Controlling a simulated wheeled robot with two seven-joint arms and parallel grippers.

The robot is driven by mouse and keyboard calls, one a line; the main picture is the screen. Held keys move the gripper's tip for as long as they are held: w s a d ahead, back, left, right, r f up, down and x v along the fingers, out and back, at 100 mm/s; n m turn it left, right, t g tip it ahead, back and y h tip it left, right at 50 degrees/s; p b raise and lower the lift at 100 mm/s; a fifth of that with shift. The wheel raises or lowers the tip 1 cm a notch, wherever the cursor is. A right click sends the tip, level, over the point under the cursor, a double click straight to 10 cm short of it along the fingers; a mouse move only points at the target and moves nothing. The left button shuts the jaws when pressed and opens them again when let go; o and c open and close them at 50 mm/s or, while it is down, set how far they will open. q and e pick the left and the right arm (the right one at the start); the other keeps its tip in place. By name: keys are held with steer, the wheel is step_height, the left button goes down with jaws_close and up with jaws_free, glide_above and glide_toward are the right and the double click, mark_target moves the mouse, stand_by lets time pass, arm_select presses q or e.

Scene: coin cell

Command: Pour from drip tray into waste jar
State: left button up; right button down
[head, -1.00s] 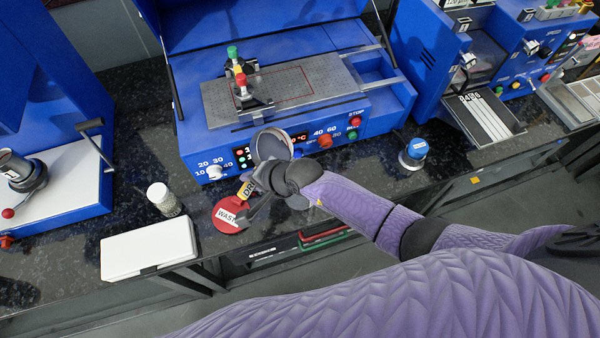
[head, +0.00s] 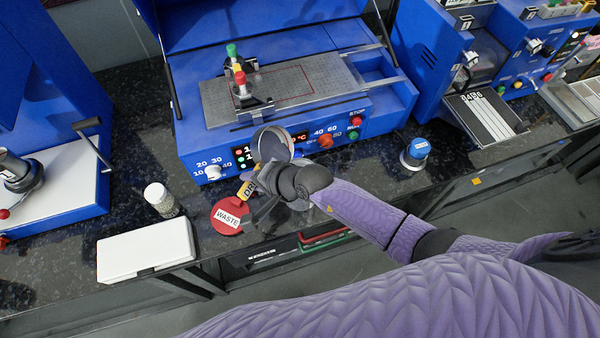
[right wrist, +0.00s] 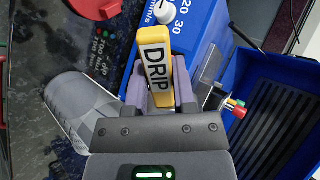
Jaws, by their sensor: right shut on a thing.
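My right gripper (right wrist: 158,95) is shut on the yellow handle marked DRIP of the drip tray (right wrist: 155,58). The handle also shows in the head view (head: 248,188), left of my wrist. A grey round-rimmed vessel (head: 272,145) shows beside my wrist; I cannot tell how it joins the handle. A red disc marked WASTE (head: 229,216) lies on the counter below the handle, and a red top shows in the right wrist view (right wrist: 97,8). A grey cylinder (right wrist: 85,108) stands left of the gripper there. The fingers and wrist hide part of the tray. My left gripper is out of view.
A blue hot-plate machine (head: 200,145) stands right behind my gripper. A small white-capped jar (head: 160,200) and a white box (head: 146,250) are to the left. A blue-topped container (head: 415,152) stands right. The counter's front edge is close.

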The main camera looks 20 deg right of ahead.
steer(key=shift+d+t+b, duration=0.1)
steer(key=shift+t+b, duration=0.2)
steer(key=shift+b, duration=0.15)
steer(key=shift+s+r+y, duration=0.1)
steer(key=shift+y, duration=0.2)
steer(key=shift+b, duration=0.5)
steer(key=shift+s+d+r+t+y+b, duration=0.1)
steer(key=shift+d+t+y+b, duration=0.05)
steer(key=shift+t+y+b, duration=0.3)
steer(key=shift+b, duration=0.4)
steer(key=shift+s+d+b, duration=0.1)
steer(key=shift+b, duration=0.2)
